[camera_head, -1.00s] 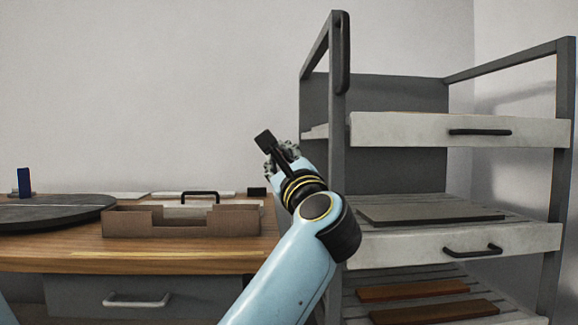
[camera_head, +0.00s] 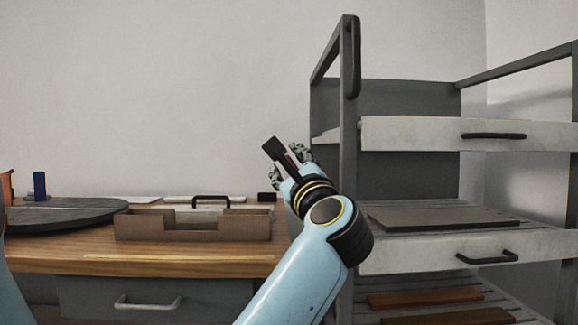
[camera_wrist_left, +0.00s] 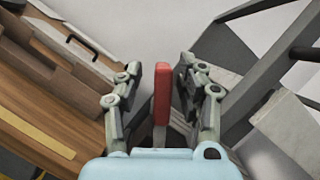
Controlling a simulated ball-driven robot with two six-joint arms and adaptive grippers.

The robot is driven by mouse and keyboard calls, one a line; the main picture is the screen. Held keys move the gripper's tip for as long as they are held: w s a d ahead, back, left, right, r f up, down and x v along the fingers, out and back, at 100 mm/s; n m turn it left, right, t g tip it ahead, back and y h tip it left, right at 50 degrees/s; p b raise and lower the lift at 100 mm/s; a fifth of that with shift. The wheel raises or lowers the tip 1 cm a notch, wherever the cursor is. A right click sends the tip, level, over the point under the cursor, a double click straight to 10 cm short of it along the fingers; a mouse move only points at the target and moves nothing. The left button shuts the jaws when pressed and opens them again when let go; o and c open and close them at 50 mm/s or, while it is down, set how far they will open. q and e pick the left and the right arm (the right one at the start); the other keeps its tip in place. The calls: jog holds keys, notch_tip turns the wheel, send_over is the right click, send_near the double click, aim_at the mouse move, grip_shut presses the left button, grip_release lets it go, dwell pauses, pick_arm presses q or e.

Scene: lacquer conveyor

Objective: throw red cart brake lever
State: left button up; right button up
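The red brake lever (camera_wrist_left: 162,95) stands upright in the middle of the left wrist view, between the two fingers of my left gripper (camera_wrist_left: 163,88). The fingers are open, with a narrow gap to the lever on each side. In the head view my left gripper (camera_head: 292,160) is beside the cart's near left post, and only a small reddish sliver shows between its fingers. The lever's base is hidden behind the gripper in the wrist view. The grey cart (camera_head: 349,190) stands on the right. My right gripper is not in view.
The cart has light drawer fronts with black handles (camera_head: 493,136). A wooden bench (camera_head: 180,262) on the left carries a brown open-topped box (camera_head: 190,228), a dark round turntable (camera_head: 65,215), a blue block (camera_head: 39,185) and an orange object (camera_head: 7,187). The wall behind is bare.

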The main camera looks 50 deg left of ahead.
pick_arm(q)
jog(key=shift+r, duration=0.1)
notch_tip(320, 180, up, 10)
jog(key=shift+f, duration=0.1)
dwell(0.3)
